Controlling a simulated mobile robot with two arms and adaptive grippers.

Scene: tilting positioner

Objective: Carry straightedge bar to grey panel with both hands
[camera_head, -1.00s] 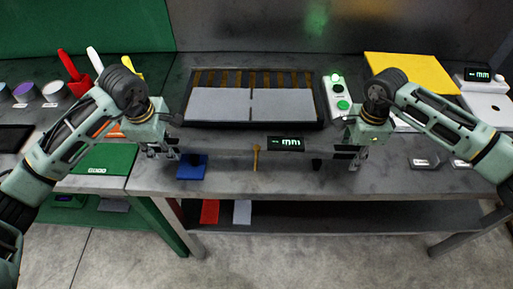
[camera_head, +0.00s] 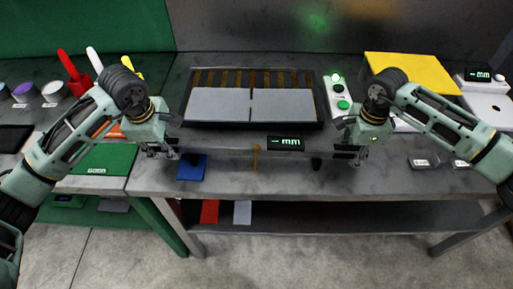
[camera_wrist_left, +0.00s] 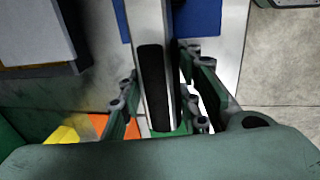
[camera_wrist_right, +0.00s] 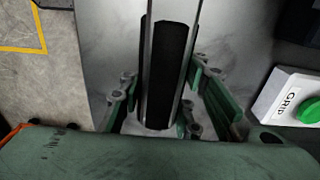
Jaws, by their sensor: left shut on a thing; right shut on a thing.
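The straightedge bar (camera_head: 220,153) is a long grey bar held level between my two grippers, low over the front of the bench; it is hard to tell from the grey bench top. My left gripper (camera_head: 166,151) is shut on its left end, around a black grip pad (camera_wrist_left: 153,88). My right gripper (camera_head: 351,152) is shut on its right end, where another black pad (camera_wrist_right: 163,75) shows between the fingers. The grey panel surface shows as two light grey plates, left (camera_head: 217,105) and right (camera_head: 282,104), in a dark frame behind the bar.
A small mm display (camera_head: 286,143) lies just behind the bar. An orange-brown tool (camera_head: 256,158) and a blue square (camera_head: 192,167) are near the bench front. A box with green buttons (camera_head: 339,97) stands right of the frame. A yellow sheet (camera_head: 412,72) lies at back right.

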